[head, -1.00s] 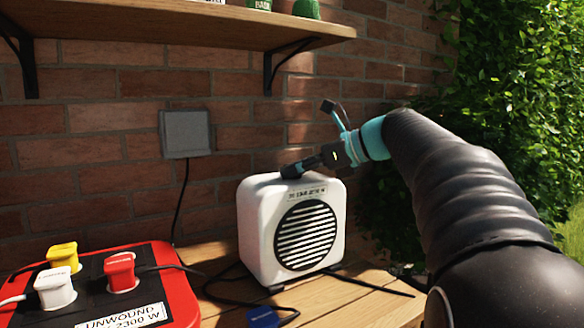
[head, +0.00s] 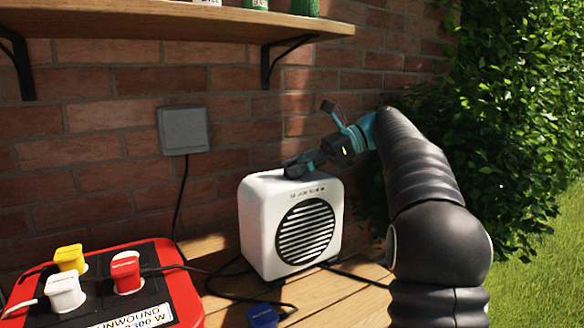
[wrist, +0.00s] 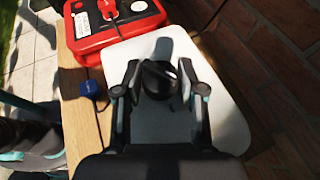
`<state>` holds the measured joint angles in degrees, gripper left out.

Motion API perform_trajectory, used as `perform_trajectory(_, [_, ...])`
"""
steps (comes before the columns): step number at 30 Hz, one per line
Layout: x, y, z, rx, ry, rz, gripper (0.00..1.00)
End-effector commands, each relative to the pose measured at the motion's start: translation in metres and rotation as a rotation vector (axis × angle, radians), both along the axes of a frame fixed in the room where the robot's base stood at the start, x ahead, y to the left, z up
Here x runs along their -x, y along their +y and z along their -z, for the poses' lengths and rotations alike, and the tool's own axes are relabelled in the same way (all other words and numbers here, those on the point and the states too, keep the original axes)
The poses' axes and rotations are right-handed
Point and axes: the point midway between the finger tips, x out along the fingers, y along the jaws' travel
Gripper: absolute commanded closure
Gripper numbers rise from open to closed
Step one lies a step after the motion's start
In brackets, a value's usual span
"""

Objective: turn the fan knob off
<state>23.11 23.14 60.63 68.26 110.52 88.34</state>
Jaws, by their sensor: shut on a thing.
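The fan heater (head: 262,222) is a white box with a round black grille (head: 305,234), standing on the wooden table below the brick wall. Its pale top also shows in the wrist view (wrist: 228,128). A dark round knob (wrist: 158,80) is on that top, with a small white mark beside it. My gripper (wrist: 160,84) is at the knob, one finger on each side, shut on it. In the head view my gripper (head: 298,166) reaches the top of the fan from the right and hides the knob.
A red cable reel (head: 185,300) with yellow, white and red plugs is at the left. A blue plug (head: 263,316) and black cables lie on the wooden table (head: 345,300). A shelf (head: 170,22) hangs above. A hedge (head: 510,110) is at the right.

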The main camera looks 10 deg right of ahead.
Motion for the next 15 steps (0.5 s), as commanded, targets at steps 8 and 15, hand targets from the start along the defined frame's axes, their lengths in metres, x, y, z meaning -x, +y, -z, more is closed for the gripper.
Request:
perform_trajectory(8, [0.0001,0.0002,-0.0024,-0.002,-0.005,-0.067,0.95])
perform_trajectory(15, [0.0004,0.0002,-0.0028,-0.002,-0.006,-0.073,0.95])
